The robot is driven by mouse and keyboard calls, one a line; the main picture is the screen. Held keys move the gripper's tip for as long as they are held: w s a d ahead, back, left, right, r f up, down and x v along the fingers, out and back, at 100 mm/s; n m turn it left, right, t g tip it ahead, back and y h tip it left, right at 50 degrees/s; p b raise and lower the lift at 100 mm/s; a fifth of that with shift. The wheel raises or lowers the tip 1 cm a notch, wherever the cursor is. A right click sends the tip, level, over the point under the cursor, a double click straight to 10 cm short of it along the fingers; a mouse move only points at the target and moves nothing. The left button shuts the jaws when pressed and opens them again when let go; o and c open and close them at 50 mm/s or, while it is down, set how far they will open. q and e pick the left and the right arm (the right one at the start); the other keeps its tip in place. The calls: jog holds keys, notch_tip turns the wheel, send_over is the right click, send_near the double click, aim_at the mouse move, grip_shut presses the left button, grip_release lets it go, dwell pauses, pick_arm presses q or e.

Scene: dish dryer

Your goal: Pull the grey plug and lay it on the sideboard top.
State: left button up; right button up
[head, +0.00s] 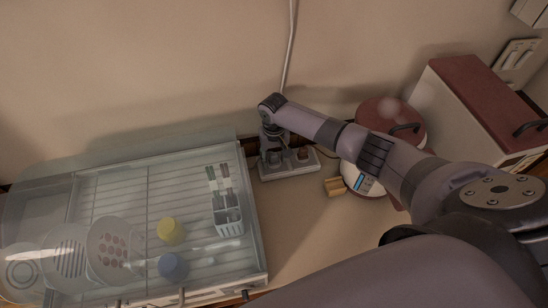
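A white power strip (290,170) lies on the sideboard top (305,215) against the wall. My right arm comes in from the right and bends down at its wrist, so that my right gripper (273,158) points down at the left part of the strip. The gripper is small and dark here, and I cannot tell whether its fingers are open or shut. I cannot make out the grey plug apart from the gripper. A reddish-brown plug (303,154) sits at the right part of the strip, beside the gripper. My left gripper is not in view.
A clear-lidded dish dryer (262,240) with plates, a yellow cup (170,231), a blue cup (173,267) and a cutlery basket (228,220) stands left. A red-lidded cooker (385,113) and a bread box (480,90) stand right. The sideboard top before the strip is clear.

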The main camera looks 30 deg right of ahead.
aim_at(274, 154)
grip_shut()
jog(key=shift+r, duration=0.2)
dwell(0.4)
jog(key=shift+r+p, duration=1.5)
jog(key=shift+p, duration=0.2)
jog(key=shift+r+p, duration=0.85)
jog(key=shift+r, duration=0.5)
